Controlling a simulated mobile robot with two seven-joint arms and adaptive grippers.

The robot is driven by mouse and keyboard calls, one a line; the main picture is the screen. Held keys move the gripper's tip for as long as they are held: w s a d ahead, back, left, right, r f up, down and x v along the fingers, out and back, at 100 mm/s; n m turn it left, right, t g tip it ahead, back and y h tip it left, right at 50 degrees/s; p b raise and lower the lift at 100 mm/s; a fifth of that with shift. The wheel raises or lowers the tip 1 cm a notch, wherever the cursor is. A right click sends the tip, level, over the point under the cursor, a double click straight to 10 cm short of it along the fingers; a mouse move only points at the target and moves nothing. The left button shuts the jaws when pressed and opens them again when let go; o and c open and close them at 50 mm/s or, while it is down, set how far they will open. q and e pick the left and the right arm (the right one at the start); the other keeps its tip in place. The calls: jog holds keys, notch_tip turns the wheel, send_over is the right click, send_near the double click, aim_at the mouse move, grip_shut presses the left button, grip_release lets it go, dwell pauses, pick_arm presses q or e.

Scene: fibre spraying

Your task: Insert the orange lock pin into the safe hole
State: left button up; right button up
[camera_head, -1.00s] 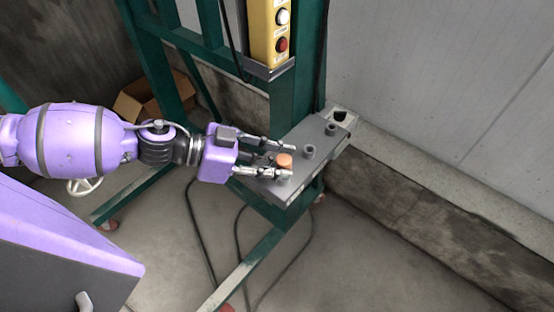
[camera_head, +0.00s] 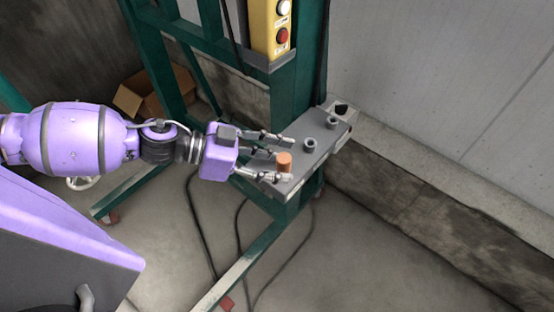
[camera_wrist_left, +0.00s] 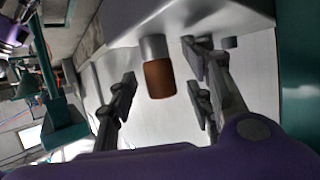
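The orange lock pin (camera_head: 284,161) stands upright near the front end of a grey bracket plate (camera_head: 270,183). In the left wrist view the orange pin (camera_wrist_left: 159,79) shows with a grey cylindrical part at its far end. My left gripper (camera_head: 288,158) is open, with its fingers on either side of the pin. The wrist view of the left gripper (camera_wrist_left: 160,64) shows gaps between the fingers and the pin. Two empty grey sockets, a middle one (camera_head: 310,146) and a rear one (camera_head: 331,123), stand on the plate. I cannot tell which is the safe hole. My right gripper is out of view.
The plate is fixed to a green steel frame (camera_head: 297,95). A yellow button box (camera_head: 270,30) hangs above it. A cardboard box (camera_head: 155,92) lies behind my left arm. A concrete wall ledge (camera_head: 430,172) runs to the right. Cables lie on the floor below.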

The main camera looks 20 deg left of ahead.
pick_arm(q)
jog(key=shift+s+a, duration=0.1)
jog(key=shift+a, duration=0.1)
jog(key=v, duration=1.1)
jog(key=shift+s+a+r, duration=0.15)
jog(key=shift+s+a, duration=0.05)
dwell(0.6)
